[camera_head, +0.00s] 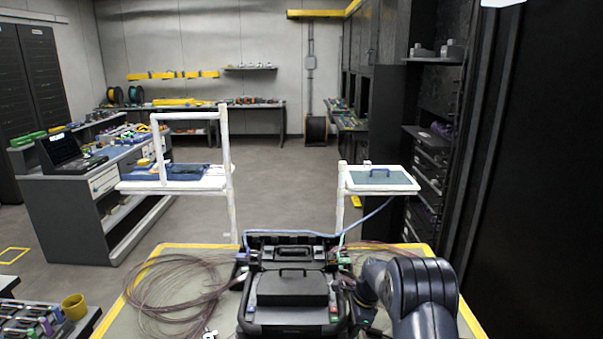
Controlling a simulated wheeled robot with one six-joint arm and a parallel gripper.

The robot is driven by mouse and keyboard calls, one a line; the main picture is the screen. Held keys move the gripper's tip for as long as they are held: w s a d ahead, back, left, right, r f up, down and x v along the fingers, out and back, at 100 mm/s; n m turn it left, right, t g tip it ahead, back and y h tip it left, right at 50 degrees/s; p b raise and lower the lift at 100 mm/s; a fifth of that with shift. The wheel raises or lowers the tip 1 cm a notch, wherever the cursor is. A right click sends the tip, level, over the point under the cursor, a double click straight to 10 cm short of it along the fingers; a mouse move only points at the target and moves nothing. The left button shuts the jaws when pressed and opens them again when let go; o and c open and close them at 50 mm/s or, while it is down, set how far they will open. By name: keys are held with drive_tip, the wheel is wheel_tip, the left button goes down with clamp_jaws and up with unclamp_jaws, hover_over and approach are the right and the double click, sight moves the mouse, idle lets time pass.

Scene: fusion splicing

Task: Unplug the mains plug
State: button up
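A black fusion splicer (291,290) stands on the yellow-edged work table, its lid shut and a handle on top. I cannot make out a mains plug; it is hidden or too small to tell. My gripper (350,287) is low at the right side of the splicer, at the end of my dark blue arm. Its fingers are mostly hidden by the arm and lost in dark clutter, so I cannot see whether they are apart or hold anything.
A blue cable (300,233) runs behind the splicer and rises right towards a white stand (381,188). Loose brownish fibre coils (165,290) lie on the table left of the splicer. Another white stand (178,187) rises behind the table. Open floor lies beyond.

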clamp_jaws()
drive_tip(key=shift+d, duration=0.1)
drive_tip(key=shift+d, duration=1.4)
drive_tip(key=shift+s, duration=0.25)
drive_tip(key=shift+s+d, duration=0.2)
drive_tip(key=shift+s, duration=1.15)
drive_tip(key=shift+d+b+x, duration=0.2)
drive_tip(key=shift+b+x, duration=0.6)
drive_tip(key=shift+x, duration=0.05)
